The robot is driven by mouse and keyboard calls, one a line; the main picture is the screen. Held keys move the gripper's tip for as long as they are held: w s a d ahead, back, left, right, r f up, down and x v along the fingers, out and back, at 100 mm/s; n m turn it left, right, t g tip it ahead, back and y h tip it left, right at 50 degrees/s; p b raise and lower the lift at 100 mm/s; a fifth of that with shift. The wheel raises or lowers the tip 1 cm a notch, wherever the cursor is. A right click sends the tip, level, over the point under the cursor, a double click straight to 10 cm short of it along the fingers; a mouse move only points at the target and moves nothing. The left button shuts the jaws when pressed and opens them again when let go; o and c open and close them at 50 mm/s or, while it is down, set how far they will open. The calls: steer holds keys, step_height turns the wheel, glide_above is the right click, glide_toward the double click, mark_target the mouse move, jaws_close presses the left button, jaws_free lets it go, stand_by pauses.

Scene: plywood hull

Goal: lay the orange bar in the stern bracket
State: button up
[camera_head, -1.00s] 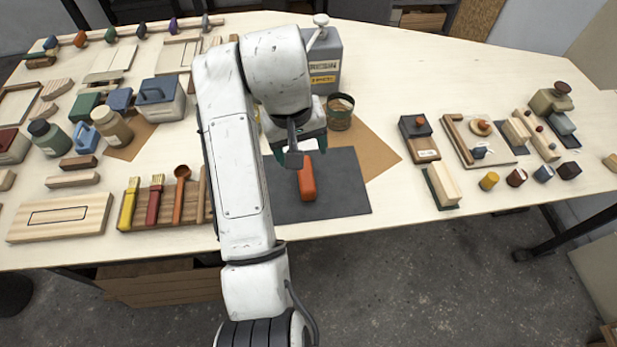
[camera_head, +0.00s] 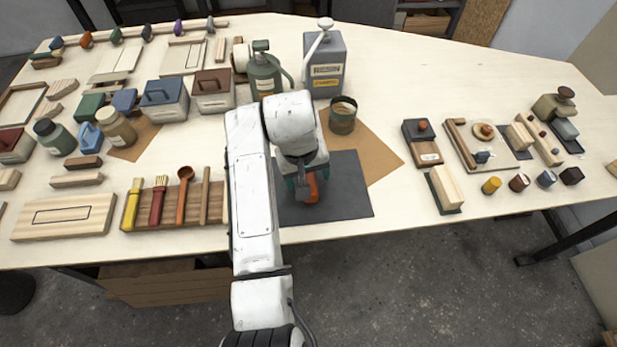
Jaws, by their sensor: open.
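The orange bar (camera_head: 312,190) lies on a dark grey mat (camera_head: 350,195) near the front edge of the table, in the middle of the head view. My gripper (camera_head: 305,182) is low over the bar, with its greenish fingers on either side of it. It is open; I cannot tell whether the fingers touch the bar. My gripper and wrist hide the bar's far part. I cannot tell which thing is the stern bracket.
A resin can (camera_head: 325,70) and an open tin (camera_head: 343,117) stand behind the mat. A rack of brushes and a spoon (camera_head: 140,215) lies to the left. A dark box on wood (camera_head: 421,145) and a pale block (camera_head: 446,188) stand to the right.

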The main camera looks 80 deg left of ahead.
steer(key=shift+c, duration=0.5)
jaws_close()
steer(key=shift+r, duration=0.1)
